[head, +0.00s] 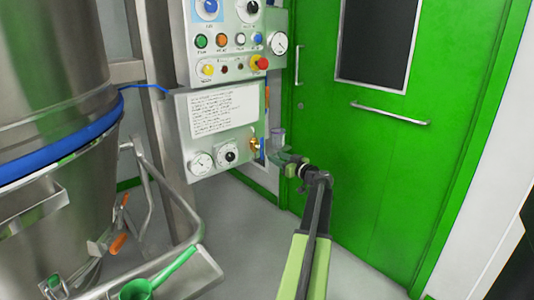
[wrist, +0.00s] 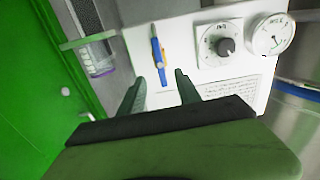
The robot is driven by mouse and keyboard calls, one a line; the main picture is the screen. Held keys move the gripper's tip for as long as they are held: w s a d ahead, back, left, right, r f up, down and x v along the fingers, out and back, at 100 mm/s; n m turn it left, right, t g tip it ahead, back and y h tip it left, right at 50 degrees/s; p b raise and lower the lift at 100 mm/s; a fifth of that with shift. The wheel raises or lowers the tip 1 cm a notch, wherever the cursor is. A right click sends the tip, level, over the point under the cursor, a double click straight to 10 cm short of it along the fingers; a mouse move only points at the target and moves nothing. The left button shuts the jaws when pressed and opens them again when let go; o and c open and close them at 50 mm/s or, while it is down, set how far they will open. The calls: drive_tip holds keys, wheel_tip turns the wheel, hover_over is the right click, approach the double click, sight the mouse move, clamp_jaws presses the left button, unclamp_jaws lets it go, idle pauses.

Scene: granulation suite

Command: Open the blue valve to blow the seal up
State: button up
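The blue valve (head: 262,148) has a blue lever on a brass body at the lower right of the steel panel in the head view. In the wrist view its lever (wrist: 157,55) stands nearly upright in the picture on the pale panel. My gripper (head: 284,157) is just right of the valve in the head view. In the wrist view my gripper (wrist: 160,78) is open, with the lever's lower end showing between its two dark fingertips. I cannot tell whether they touch it. The blue seal (head: 60,148) runs around the steel vessel at left.
The panel carries a gauge (head: 202,164), a black knob (head: 230,153) and a printed sheet (head: 224,110). A clear cup (wrist: 98,57) hangs beside the panel. A green door (head: 375,150) stands right. A tubular rail (head: 160,185) and green scoop (head: 165,275) are lower left.

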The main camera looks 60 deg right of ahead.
drive_tip(key=v, duration=0.6)
drive_tip(key=shift+s, duration=0.3)
drive_tip(key=shift+a+f, duration=0.1)
